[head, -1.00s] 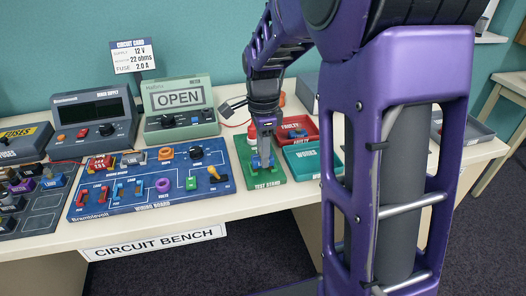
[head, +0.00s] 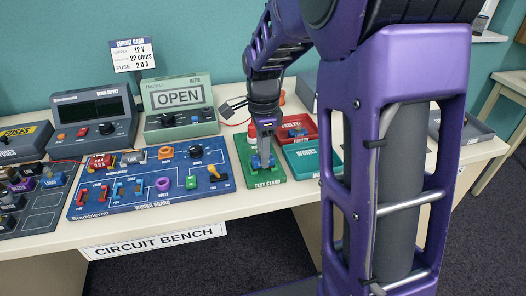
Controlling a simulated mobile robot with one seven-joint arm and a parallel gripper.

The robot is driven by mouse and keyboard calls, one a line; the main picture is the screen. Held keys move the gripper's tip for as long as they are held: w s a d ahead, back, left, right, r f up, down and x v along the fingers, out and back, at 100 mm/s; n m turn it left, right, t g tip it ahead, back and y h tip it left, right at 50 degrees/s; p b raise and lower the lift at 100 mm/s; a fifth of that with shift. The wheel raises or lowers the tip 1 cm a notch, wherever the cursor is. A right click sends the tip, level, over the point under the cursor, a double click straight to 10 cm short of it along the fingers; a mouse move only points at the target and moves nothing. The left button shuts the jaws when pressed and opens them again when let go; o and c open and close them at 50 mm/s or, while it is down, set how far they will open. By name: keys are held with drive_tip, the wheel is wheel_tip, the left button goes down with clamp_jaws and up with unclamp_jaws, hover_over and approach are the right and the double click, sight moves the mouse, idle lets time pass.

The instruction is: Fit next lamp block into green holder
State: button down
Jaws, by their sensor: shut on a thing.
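The green test stand (head: 263,180) lies on the bench to the right of the wiring board. My gripper (head: 264,156) points down over it and is shut on a small blue block (head: 256,163), which I take to be the lamp block. The block is low at the middle of the stand. The fingers partly hide it, so I cannot tell whether it is fully seated or just above the stand. The blue wiring board (head: 150,205) carries several parts, among them blocks labelled LAMP.
A meter reading OPEN (head: 178,97) and a bench supply (head: 95,113) stand at the back. A dark parts tray (head: 35,205) is far left.

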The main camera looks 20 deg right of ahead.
drive_tip(key=shift+f, duration=0.5)
idle(0.3)
unclamp_jaws()
idle(0.4)
drive_tip(key=shift+r+p, duration=3.15)
drive_tip(key=shift+r, duration=0.9)
